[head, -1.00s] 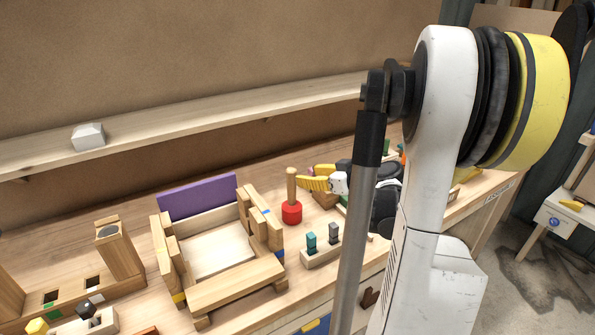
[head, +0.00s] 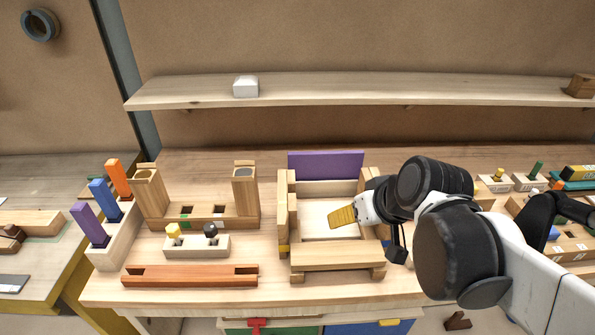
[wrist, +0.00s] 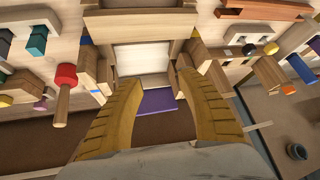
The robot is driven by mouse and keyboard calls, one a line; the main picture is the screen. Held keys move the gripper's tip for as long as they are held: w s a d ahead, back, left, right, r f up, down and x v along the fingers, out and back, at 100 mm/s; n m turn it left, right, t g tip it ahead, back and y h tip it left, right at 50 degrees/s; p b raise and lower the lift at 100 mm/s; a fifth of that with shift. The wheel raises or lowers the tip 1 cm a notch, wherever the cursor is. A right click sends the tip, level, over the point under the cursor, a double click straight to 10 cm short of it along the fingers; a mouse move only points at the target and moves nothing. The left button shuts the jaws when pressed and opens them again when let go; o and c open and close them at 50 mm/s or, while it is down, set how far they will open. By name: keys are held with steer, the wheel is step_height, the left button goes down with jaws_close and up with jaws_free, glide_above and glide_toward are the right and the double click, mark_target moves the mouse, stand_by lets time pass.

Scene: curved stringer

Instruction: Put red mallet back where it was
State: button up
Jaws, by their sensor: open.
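The red mallet (wrist: 66,76) shows in the wrist view at the left, with a red head and a pale wooden handle. It stands on the bench beside the wooden box frame, apart from my fingers. In the head view it is hidden behind my arm. My gripper (head: 342,216) is over the open box frame (head: 335,257), which has a purple panel (head: 326,165) at its back. In the wrist view my gripper (wrist: 161,78) has its yellow fingers spread wide with nothing between them.
A block with two posts (head: 208,213) stands left of the frame, with a small peg block (head: 197,246) and a reddish wooden bar (head: 190,276) in front. A rack of coloured tabs (head: 112,240) is further left. A shelf (head: 330,90) runs above, carrying a white block (head: 246,87).

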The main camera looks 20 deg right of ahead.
steer(key=s+a+h, duration=0.1)
steer(key=s+a, duration=0.3)
steer(key=s, duration=0.1)
steer(key=shift+a, duration=0.3)
stand_by(0.9)
